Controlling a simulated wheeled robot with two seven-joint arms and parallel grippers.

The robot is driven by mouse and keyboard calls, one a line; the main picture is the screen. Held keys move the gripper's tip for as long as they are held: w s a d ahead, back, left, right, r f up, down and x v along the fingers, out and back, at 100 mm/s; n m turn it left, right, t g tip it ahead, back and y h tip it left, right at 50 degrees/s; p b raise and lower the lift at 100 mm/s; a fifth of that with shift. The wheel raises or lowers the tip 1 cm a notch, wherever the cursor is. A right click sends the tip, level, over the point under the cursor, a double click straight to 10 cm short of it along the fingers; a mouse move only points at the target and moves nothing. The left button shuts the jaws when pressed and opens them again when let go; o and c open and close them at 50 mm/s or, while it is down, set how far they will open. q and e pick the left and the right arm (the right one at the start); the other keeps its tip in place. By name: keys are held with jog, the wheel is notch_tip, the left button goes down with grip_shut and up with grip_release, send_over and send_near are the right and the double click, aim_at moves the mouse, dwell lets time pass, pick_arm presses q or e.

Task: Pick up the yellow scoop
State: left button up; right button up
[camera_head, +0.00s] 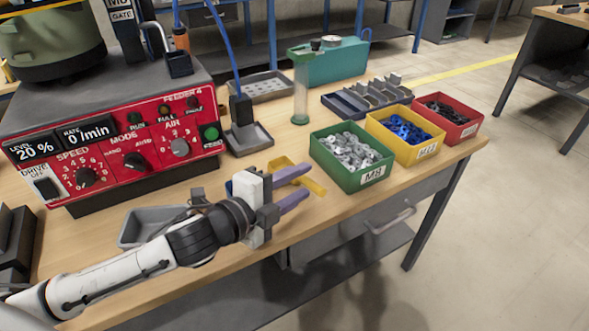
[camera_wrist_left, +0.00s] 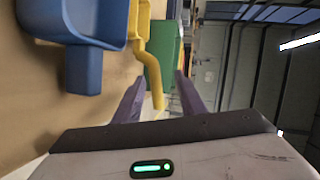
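The yellow scoop (camera_head: 314,186) lies near the front of the wooden table, left of the green bin, partly hidden behind my left gripper (camera_head: 303,184). In the left wrist view the yellow scoop (camera_wrist_left: 154,75) has its handle end reaching between the two purple fingers of my left gripper (camera_wrist_left: 160,100). The fingers are spread apart, with visible room on both sides of the handle, so the gripper is open. Whether either finger touches the scoop cannot be told. My right gripper is in neither view.
A blue scoop (camera_wrist_left: 82,40) lies beside the yellow one. Green (camera_head: 345,178), yellow (camera_head: 408,154) and red (camera_head: 463,133) bins of small hardware stand to the right. A red feeder control box (camera_head: 125,150) stands at left, a grey tray (camera_head: 135,228) in front of it.

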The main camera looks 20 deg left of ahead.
pick_arm(q)
jog(key=x, duration=0.7)
jog(key=shift+s+d+f+b, duration=0.1)
jog(key=shift+d+f+b, duration=0.15)
jog(key=shift+f+b, duration=0.2)
grip_shut()
